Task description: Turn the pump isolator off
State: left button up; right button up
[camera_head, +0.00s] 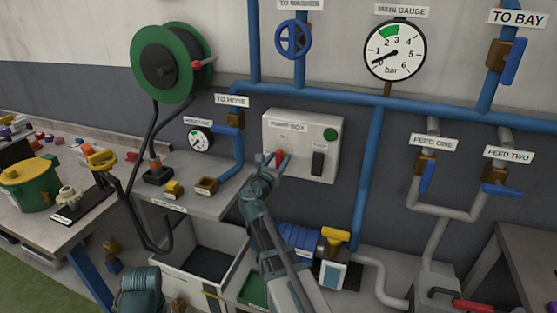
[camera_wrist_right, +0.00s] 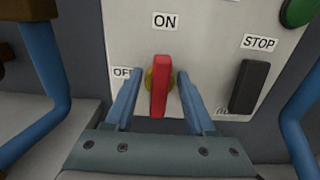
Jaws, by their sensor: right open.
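The pump isolator is a red lever (camera_wrist_right: 160,88) on a yellow round base, on the front of the pale power box (camera_head: 318,132). The lever stands upright beneath the ON label (camera_wrist_right: 165,20). The OFF label (camera_wrist_right: 122,73) is to its left, partly hidden by a finger. My right gripper (camera_wrist_right: 159,78) is open, with one blue finger on each side of the lever and a gap on both sides. In the head view my right gripper (camera_head: 276,161) is in front of the box, around the small red lever (camera_head: 279,155).
A black STOP switch (camera_wrist_right: 248,88) and a green button (camera_head: 330,135) are right of the lever. A blue pipe (camera_head: 238,150) runs left of the box, another (camera_head: 368,180) to the right. A hose reel (camera_head: 165,62) hangs at upper left.

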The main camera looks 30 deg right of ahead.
grip_shut()
jog(key=shift+m, duration=0.3)
jog(key=m, duration=0.3)
jog(key=shift+s+d+m, duration=0.15)
jog(key=shift+m, duration=0.15)
jog(key=m, duration=0.4)
jog(key=shift+s+f+m, duration=0.15)
jog(key=shift+m, duration=0.15)
jog(key=m, duration=0.4)
jog(key=shift+d+f+b, duration=0.15)
jog(key=shift+b, duration=0.15)
jog(key=m, duration=0.5)
jog(key=shift+s+f, duration=0.1)
jog(key=shift+f, duration=0.1)
jog(key=shift+m, duration=0.3)
